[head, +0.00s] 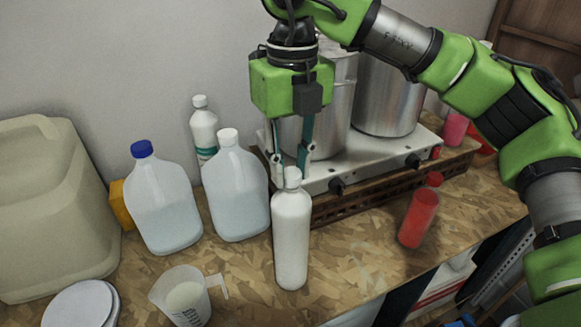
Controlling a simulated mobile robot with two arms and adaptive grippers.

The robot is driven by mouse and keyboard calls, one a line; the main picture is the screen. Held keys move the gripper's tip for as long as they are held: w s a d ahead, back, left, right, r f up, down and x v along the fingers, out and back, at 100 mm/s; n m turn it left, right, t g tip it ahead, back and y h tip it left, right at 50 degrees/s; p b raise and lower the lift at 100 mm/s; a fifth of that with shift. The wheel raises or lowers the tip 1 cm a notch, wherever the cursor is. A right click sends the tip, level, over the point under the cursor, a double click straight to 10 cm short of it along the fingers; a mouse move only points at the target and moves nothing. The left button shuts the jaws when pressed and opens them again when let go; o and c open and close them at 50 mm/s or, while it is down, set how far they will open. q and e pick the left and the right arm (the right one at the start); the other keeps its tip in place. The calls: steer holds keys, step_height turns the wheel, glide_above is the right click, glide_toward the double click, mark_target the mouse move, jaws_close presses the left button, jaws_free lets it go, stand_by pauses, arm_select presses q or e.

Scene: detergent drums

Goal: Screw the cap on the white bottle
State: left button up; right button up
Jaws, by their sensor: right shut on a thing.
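The white bottle (291,240) stands upright near the front middle of the wooden worktop. Its white cap (292,177) sits at the top of the bottle's neck; I cannot tell how tightly it is seated. My right gripper (291,169) points straight down over the bottle, its two fingers on either side of the cap and shut on it. The contact faces are partly hidden. My left gripper is not in view.
Two clear jugs (163,205) (235,190) and another white bottle (203,128) stand left. A measuring jug (186,300) is front left. A stove (385,160) with metal pots (388,92) is behind. A red bottle (418,215) leans at right.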

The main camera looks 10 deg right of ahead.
steer(key=shift+f, duration=0.1)
steer(key=shift+f+m+b, duration=0.1)
steer(key=shift+m+b, duration=0.4)
steer(key=shift+m, duration=0.2)
steer(key=m+b, duration=0.1)
steer(key=m, duration=0.1)
steer(key=shift+m, duration=0.4)
steer(key=shift+m+b, duration=0.3)
steer(key=shift+m, duration=0.5)
steer(key=shift+m+b, duration=0.6)
steer(key=shift+m, duration=0.3)
steer(key=m+b, duration=0.1)
steer(key=m, duration=0.1)
steer(key=shift+m, duration=0.9)
steer(key=shift+d, duration=0.1)
